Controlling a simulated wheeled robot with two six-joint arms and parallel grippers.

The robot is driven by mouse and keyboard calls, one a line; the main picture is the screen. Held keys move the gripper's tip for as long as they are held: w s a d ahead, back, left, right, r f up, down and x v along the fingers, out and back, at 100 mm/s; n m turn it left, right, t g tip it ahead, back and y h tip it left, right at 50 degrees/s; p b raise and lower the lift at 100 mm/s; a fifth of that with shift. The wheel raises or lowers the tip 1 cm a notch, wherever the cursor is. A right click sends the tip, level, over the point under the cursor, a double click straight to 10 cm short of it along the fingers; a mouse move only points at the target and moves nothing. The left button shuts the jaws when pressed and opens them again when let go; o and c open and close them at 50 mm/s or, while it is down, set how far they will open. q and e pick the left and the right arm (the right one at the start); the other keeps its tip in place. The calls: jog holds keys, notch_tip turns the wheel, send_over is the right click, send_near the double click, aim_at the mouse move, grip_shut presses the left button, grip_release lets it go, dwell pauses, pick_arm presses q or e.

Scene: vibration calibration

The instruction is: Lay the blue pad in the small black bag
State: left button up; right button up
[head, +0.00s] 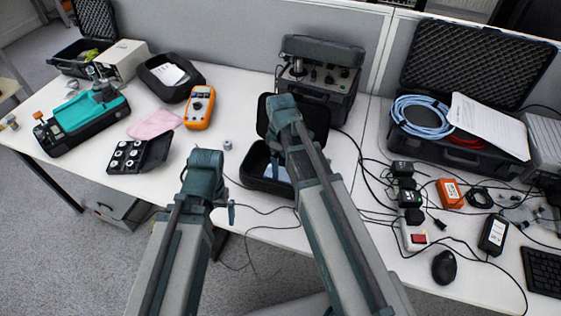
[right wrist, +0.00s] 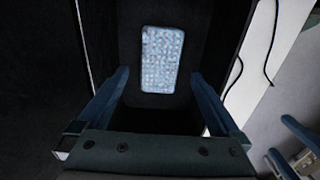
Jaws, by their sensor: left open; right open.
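The small black bag (head: 257,167) stands open near the front edge of the white table, its lid raised at the back. The blue pad (right wrist: 162,58), pale and bubbly-textured, lies flat on the bag's dark floor in the right wrist view. In the head view my right arm covers most of it. My right gripper (right wrist: 160,88) is open above the bag, its fingers apart on either side with nothing between them. My left gripper (head: 207,190) is open and empty, left of the bag over the table's front edge.
A pink cloth (head: 155,123), an orange meter (head: 199,107) and a black case with round weights (head: 138,155) are to the left. A control box (head: 318,80) stands behind the bag. Cables and adapters crowd the right; some table left of the bag is clear.

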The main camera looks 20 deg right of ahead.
aim_at(281, 173)
notch_tip(281, 173, up, 8)
jog(key=p, duration=0.6)
jog(key=shift+p, duration=0.35)
jog(key=shift+f, duration=0.1)
notch_tip(281, 173, down, 12)
jog(key=b, duration=1.2)
jog(key=shift+f, duration=0.1)
